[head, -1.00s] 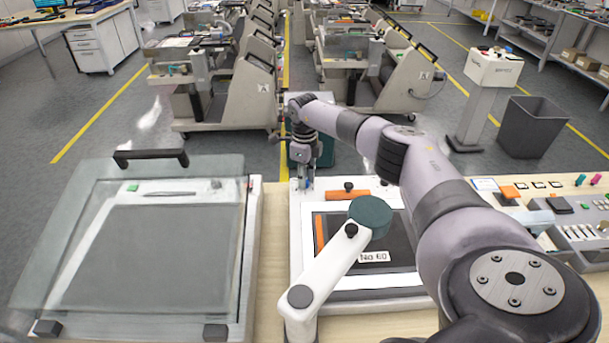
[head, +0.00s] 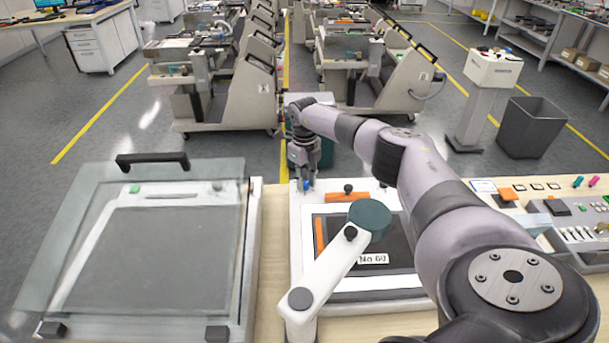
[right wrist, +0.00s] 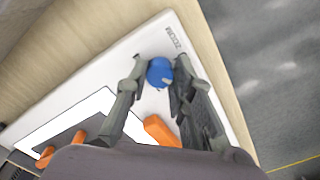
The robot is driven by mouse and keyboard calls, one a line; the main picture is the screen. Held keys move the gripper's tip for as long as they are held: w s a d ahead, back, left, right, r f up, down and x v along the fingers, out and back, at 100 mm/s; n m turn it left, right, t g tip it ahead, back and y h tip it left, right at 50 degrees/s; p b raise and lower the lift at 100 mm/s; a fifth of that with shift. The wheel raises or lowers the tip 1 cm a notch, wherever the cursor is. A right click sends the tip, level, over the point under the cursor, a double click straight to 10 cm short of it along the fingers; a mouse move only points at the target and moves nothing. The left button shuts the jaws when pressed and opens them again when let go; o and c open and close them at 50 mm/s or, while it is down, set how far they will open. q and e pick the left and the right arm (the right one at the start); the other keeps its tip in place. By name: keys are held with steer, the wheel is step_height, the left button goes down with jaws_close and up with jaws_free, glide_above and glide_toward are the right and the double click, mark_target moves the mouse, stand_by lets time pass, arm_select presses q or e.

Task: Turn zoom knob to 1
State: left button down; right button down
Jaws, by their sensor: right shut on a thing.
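The blue zoom knob (right wrist: 160,73) sits on the white panel of the scanner-like unit (right wrist: 80,75), beside the printed word ZOOM (right wrist: 174,37). In the right wrist view my right gripper (right wrist: 157,80) has one finger on each side of the knob and is shut on it. In the head view the right gripper (head: 307,182) points down at the unit's far left corner, and only a little blue shows beneath it. The knob's pointer and any scale numbers cannot be read. My left gripper is not in view.
A white arm with a round green head (head: 370,218) reaches over the unit's dark screen, near a "No 60" label (head: 373,258). Orange blocks (head: 347,196) lie by the screen. A glass-lidded unit (head: 140,250) stands left, a control panel (head: 560,215) right.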

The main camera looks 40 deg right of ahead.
mark_target(305, 182)
steer(key=shift+r, duration=0.1)
steer(key=c, duration=1.4)
jaws_free()
step_height(305, 182, up, 12)
